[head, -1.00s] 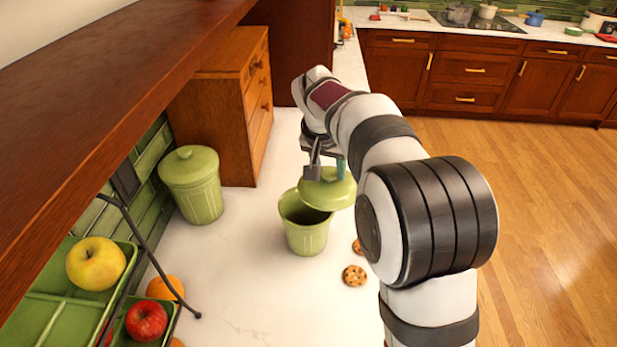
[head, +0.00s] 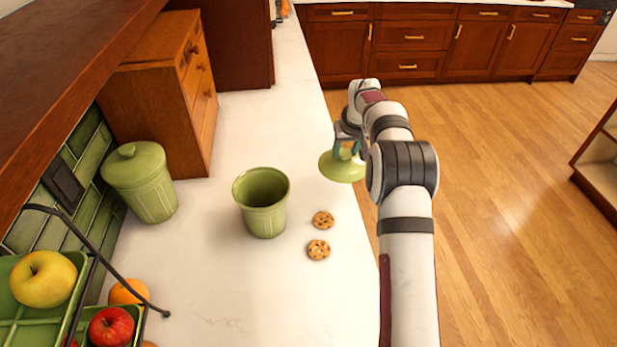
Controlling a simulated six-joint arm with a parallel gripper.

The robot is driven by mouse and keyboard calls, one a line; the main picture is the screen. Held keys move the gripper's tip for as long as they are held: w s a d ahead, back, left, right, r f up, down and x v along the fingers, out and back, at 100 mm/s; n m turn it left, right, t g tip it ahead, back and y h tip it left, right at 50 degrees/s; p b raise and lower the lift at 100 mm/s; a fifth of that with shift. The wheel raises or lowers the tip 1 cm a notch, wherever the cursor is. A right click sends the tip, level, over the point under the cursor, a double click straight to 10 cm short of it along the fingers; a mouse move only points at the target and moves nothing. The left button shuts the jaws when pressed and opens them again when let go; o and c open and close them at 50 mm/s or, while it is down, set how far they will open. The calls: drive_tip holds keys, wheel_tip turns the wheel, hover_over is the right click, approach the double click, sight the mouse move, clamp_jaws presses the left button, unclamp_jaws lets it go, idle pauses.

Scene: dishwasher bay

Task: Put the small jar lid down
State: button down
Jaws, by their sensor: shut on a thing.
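The small jar lid (head: 342,168) is a green disc, held near the right edge of the counter. My gripper (head: 349,148) is shut on its knob from above. The lid is right of the small jar and beyond the cookies; I cannot tell whether its underside touches the counter. The small green jar (head: 264,215) stands upright and open on the counter, its dark inside showing. The larger green jar (head: 142,185) stands at the left with its own lid on.
Two cookies (head: 320,235) lie on the white counter (head: 225,295) right of the small jar. A wooden drawer cabinet (head: 170,95) stands behind. A green fruit tray (head: 65,280) with a black wire handle is at the left front. Counter behind the small jar is clear.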

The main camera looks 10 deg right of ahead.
drive_tip(key=shift+w+a+f, duration=0.85)
drive_tip(key=shift+a+f, duration=0.6)
drive_tip(key=shift+f, duration=0.2)
drive_tip(key=shift+w+a+f, duration=0.8)
drive_tip(key=shift+a+f, duration=0.65)
drive_tip(key=shift+f, duration=0.2)
drive_tip(key=shift+w+a+f, duration=0.85)
drive_tip(key=shift+a+f, duration=0.6)
drive_tip(key=shift+f, duration=0.2)
drive_tip(key=shift+c, duration=1.8)
unclamp_jaws()
drive_tip(key=shift+f, duration=0.1)
